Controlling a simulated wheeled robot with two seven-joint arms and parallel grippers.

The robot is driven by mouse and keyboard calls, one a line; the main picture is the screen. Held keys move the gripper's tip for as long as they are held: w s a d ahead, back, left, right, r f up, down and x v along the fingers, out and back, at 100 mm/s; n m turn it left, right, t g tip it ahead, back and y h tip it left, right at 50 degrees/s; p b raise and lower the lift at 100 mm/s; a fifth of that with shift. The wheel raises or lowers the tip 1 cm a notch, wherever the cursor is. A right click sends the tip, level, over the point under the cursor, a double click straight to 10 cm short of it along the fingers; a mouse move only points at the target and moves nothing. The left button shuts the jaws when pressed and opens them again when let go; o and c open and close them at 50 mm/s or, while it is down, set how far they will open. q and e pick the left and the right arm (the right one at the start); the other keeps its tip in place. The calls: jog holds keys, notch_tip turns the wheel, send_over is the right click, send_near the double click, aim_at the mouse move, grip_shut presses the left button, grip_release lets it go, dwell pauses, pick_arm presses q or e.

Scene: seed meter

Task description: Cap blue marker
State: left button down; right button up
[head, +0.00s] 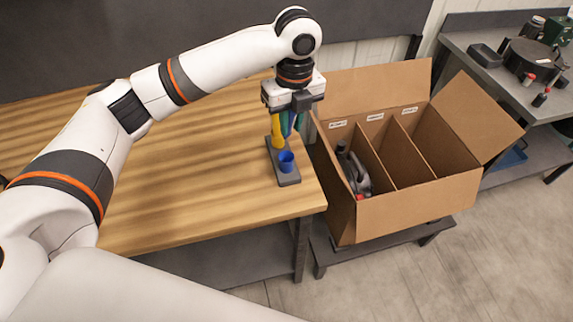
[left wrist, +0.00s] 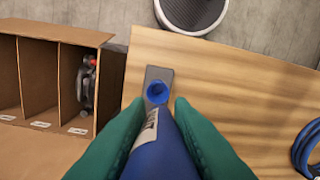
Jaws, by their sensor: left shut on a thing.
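The blue marker (left wrist: 163,146), with a white label on its side, is between the green fingers of my left gripper (left wrist: 160,117). My left gripper also shows in the head view (head: 289,120), shut on the marker and pointing down over the stand. A blue cap (head: 287,162) sits open side up on the front end of the dark grey stand (head: 289,180). In the left wrist view the cap (left wrist: 157,92) is just past the marker's far end. The marker's tip is hidden. My right gripper is not in view.
A yellow upright thing (head: 277,132) stands at the stand's back part. An open cardboard box (head: 420,198) with labelled compartments is beside the table, a dark bottle (head: 354,172) in its left one. The wooden table (head: 190,170) is clear left of the stand.

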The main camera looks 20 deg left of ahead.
pick_arm(q)
jog(key=r+m+p, duration=0.1)
jog(key=p, duration=0.2)
jog(key=r+m+g+p, duration=0.1)
jog(key=m+p, duration=0.1)
jog(key=p, duration=0.2)
jog(key=a+r+m+p, duration=0.1)
jog(key=m+p, duration=0.1)
jog(key=p, duration=0.1)
jog(key=shift+w+r+g+h, duration=0.25)
jog(key=shift+g+h, duration=0.15)
jog(key=shift+a+f+m+p, duration=0.1)
jog(key=shift+f+m+p, duration=0.05)
jog(key=shift+m+p, duration=0.4)
notch_tip(320, 180, down, 6)
jog(key=b, duration=0.5)
jog(key=shift+b, duration=0.4)
jog(key=shift+f, duration=0.95)
jog(key=shift+f, duration=0.25)
jog(key=shift+f, duration=0.25)
jog(key=shift+f, duration=0.45)
